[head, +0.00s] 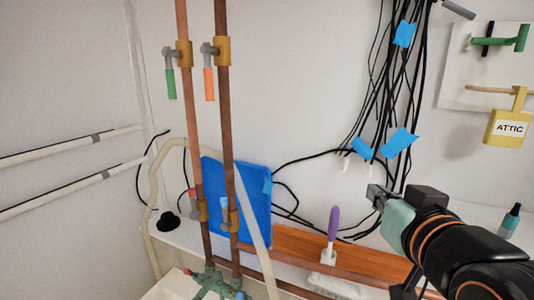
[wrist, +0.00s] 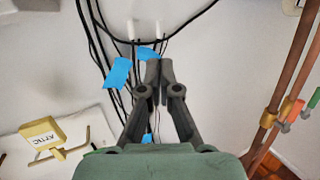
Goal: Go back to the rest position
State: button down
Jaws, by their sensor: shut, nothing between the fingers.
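My gripper (head: 374,194) is at the right of the head view, in front of the white wall near the lower end of a bundle of black cables (head: 391,80). In the wrist view my gripper (wrist: 160,65) has its two fingertips together, with nothing between them. Behind the fingers are the black cables and blue tape pieces (wrist: 118,73). The gripper looks apart from the cables, though the exact gap is hard to tell.
Two copper pipes (head: 229,120) with coloured valve handles stand left of centre, before a blue panel (head: 260,215). A purple-handled tool (head: 333,222) stands below. A yellow ATTIC tag (head: 508,128) hangs at right. A dark teal-capped bottle (head: 510,219) is right of my arm.

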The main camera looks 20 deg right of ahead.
jog(key=w+a+f+n+y, duration=0.2)
jog(key=a+f+y, duration=0.2)
jog(key=a+f, duration=1.35)
jog(key=s+a+f+n+g+y, duration=0.1)
jog(key=s+a+f, duration=0.3)
jog(key=a, duration=0.3)
jog(key=s+a+f+n+g+y+p, duration=0.1)
jog(key=s+a+f+n, duration=0.1)
jog(key=a+f, duration=0.5)
jog(key=shift+s, duration=0.85)
